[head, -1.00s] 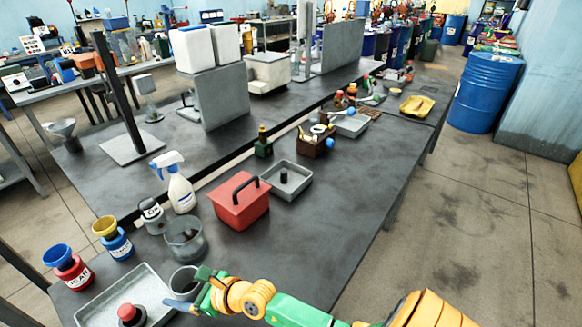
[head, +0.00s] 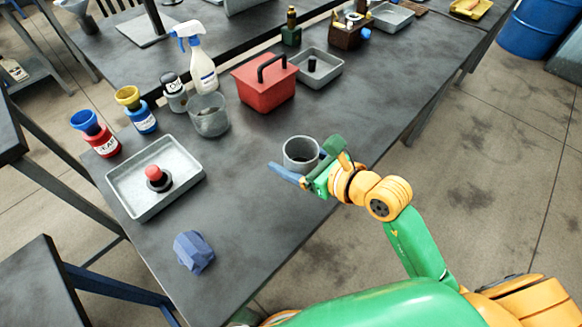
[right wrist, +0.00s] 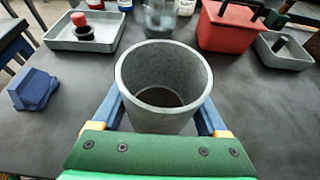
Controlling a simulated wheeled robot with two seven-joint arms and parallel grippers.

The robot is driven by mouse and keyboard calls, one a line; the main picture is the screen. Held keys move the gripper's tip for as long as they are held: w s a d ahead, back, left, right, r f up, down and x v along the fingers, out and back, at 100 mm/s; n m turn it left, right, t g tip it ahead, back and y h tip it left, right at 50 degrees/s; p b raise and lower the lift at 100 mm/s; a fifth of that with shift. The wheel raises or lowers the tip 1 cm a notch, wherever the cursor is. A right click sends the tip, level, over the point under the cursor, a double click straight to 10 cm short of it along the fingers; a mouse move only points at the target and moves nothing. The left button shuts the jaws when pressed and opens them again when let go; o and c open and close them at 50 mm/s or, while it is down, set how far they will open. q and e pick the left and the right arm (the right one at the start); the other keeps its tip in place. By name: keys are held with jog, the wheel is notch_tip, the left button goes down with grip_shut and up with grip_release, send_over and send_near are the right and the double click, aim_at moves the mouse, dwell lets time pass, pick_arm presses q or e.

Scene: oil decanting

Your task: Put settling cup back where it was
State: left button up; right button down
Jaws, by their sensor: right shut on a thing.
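The settling cup, a grey open cup (head: 300,150), is upright over the right part of the near table, with a dark patch at its bottom. My right gripper (head: 292,171) is shut on it. In the right wrist view the cup (right wrist: 163,80) sits between the two blue fingers of the gripper (right wrist: 160,112). I cannot tell whether its base touches the table. My left gripper is not in view.
A grey tray (head: 125,188) with a red-topped black object (head: 157,178) stands left. A clear beaker (head: 208,115), red box (head: 265,88), spray bottle (head: 202,70) and funnel-topped bottles stand behind. A blue crumpled cloth (head: 193,252) lies in front. Table around the cup is clear.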

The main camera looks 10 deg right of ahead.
aim_at(297, 153)
jog(key=w, duration=0.1)
jog(key=w+f, duration=0.1)
jog(key=w, duration=0.1)
jog(key=shift+w, duration=0.1)
jog(key=w+f, duration=0.1)
jog(key=f, duration=0.1)
jog(key=w+f+b, duration=0.1)
jog(key=w+f, duration=0.2)
jog(key=shift+f+b, duration=0.35)
jog(key=shift+b, duration=0.05)
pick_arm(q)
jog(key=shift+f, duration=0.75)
pick_arm(e)
jog(key=shift+w+d+f, duration=0.1)
jog(key=shift+f, duration=1.4)
jog(key=shift+f, duration=0.1)
grip_release()
jog(key=shift+r, duration=0.25)
jog(key=v, duration=1.2)
jog(key=shift+f, duration=0.15)
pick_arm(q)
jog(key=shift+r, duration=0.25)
